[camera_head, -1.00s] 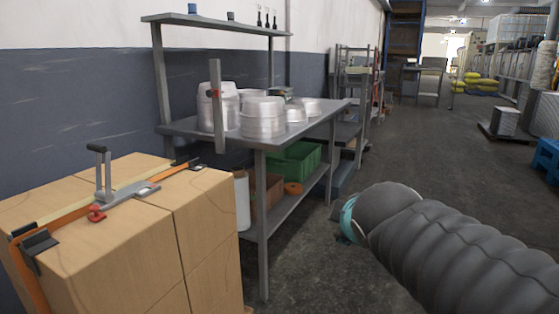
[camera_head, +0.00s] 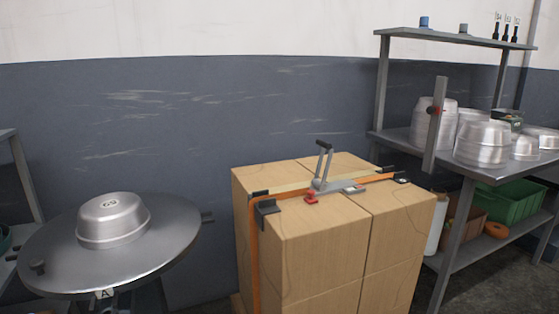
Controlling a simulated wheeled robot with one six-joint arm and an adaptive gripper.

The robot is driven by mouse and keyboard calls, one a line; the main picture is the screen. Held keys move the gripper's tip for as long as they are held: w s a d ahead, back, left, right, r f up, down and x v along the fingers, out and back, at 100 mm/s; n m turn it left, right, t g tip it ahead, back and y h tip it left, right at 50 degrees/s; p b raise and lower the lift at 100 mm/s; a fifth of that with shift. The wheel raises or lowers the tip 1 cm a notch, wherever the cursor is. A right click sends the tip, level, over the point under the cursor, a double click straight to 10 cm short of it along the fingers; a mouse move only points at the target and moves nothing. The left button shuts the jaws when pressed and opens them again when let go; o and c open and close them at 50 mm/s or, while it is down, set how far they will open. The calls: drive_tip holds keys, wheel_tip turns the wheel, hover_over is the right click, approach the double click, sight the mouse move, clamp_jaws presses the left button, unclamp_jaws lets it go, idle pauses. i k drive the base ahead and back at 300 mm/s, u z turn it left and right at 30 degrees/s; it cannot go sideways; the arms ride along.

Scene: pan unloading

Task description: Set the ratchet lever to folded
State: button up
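The ratchet lever (camera_head: 323,165) stands up from the ratchet body on top of a stack of cardboard boxes (camera_head: 315,232). It is a grey handle with a black grip at its upper end. A red tab (camera_head: 311,198) sits at the ratchet's near end. An orange strap (camera_head: 254,240) runs over the boxes and down the front, with black corner protectors (camera_head: 266,211) at the edges. My gripper is not in view.
A round metal table (camera_head: 60,265) with an upturned pan (camera_head: 113,219) stands at the left. A metal workbench (camera_head: 505,172) with stacked pans (camera_head: 482,144) stands at the right, with a green crate (camera_head: 507,203) below. A grey wall is close behind the boxes.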

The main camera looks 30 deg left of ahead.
sight(324, 145)
drive_tip(key=u, duration=2)
drive_tip(key=k, duration=0.2)
drive_tip(key=z, duration=1)
drive_tip(key=i, duration=0.25)
drive_tip(key=u, duration=0.05)
